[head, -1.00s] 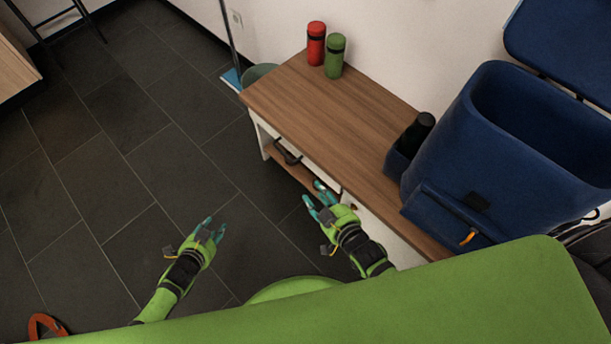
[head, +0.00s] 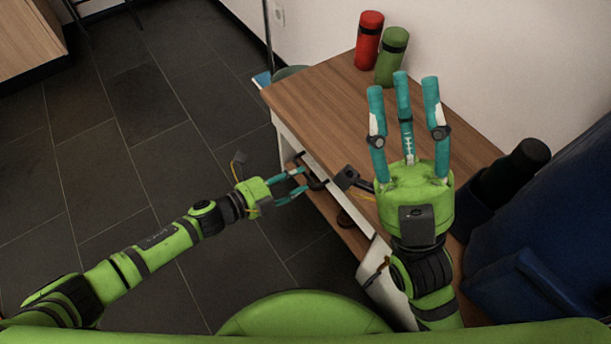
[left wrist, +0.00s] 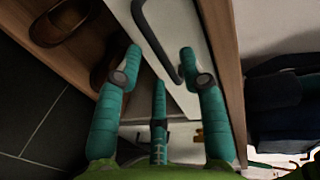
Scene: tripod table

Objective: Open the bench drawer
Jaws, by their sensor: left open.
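The bench (head: 320,100) has a brown wooden top and white sides. The white drawer front (left wrist: 190,20) under its top shows in the left wrist view, with a dark bar handle (left wrist: 152,38) on it. The drawer looks closed. My left gripper (head: 298,182) is open beside the handle, which is partly hidden in the head view. In the left wrist view its teal fingers (left wrist: 160,65) spread on both sides of the handle's lower end; whether they touch it I cannot tell. My right gripper (head: 404,95) is open and empty above the bench top, hiding part of it.
A red canister (head: 369,40) and a green canister (head: 391,56) stand at the bench's far end. A black bottle (head: 528,155) and a large blue bag (head: 550,230) are at the right. Brown shoes (left wrist: 62,22) lie below the drawer.

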